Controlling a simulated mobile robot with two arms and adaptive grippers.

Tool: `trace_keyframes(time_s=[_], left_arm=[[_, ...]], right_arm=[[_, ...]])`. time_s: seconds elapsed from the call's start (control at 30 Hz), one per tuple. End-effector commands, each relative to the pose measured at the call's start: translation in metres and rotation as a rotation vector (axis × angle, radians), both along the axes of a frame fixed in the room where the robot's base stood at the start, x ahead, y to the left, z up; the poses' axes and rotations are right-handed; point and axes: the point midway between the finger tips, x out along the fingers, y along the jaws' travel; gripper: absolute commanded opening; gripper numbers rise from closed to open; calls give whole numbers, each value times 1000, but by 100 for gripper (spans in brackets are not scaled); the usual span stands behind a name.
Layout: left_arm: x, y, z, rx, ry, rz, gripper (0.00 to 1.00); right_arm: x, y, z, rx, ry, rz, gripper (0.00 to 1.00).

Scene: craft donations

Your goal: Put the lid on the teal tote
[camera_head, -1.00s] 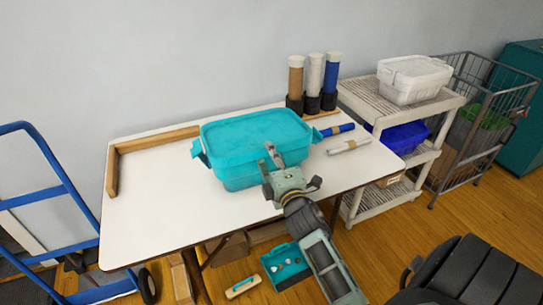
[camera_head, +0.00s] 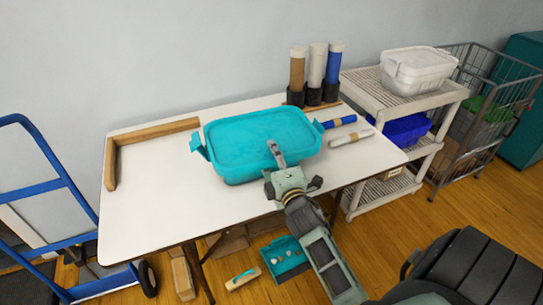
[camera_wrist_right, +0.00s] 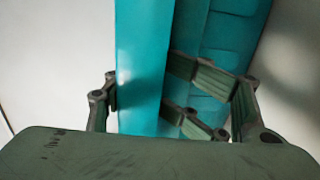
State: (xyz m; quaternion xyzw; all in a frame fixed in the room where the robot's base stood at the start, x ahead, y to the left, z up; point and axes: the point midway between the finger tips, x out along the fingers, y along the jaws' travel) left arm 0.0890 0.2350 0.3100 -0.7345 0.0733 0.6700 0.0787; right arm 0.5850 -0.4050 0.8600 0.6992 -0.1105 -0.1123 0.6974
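The teal tote (camera_head: 235,172) stands on the white table, with its end handles showing at left and right. The flat teal lid (camera_head: 255,130) lies over its top and covers the opening. I cannot tell whether it is fully seated all round. My right gripper (camera_head: 277,152) is at the lid's front edge. In the right wrist view, the fingers of the gripper (camera_wrist_right: 143,85) close in on both sides of the lid's edge (camera_wrist_right: 145,40), and the tote wall (camera_wrist_right: 215,45) shows to the right. The fingertips are partly hidden. My left gripper is not in view.
The white table (camera_head: 150,210) is clear to the left, with a wooden L-shaped strip (camera_head: 155,138) at its back left corner. Tubes (camera_head: 317,75) stand behind the tote, and rolls (camera_head: 350,138) lie to its right. A shelf cart (camera_head: 370,97) stands right of the table.

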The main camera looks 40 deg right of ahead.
Motion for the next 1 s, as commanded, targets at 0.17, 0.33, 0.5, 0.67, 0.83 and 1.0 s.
trace_keyframes(time_s=[0.17, 0.33, 0.5, 0.67, 0.83, 1.0], left_arm=[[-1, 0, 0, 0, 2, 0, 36], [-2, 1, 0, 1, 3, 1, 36], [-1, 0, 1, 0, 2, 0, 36], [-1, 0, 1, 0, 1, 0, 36], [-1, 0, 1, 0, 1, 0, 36], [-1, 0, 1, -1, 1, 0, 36]], right_arm=[[0, 0, 2, -1, -4, 1, 52], [-9, 3, 3, -1, -5, 1, 52], [-40, 13, 1, 0, -2, 1, 52], [-73, 24, 1, 2, -2, 0, 52], [-100, 32, 0, 1, 0, -1, 52], [-112, 36, 1, -1, -3, 0, 52]])
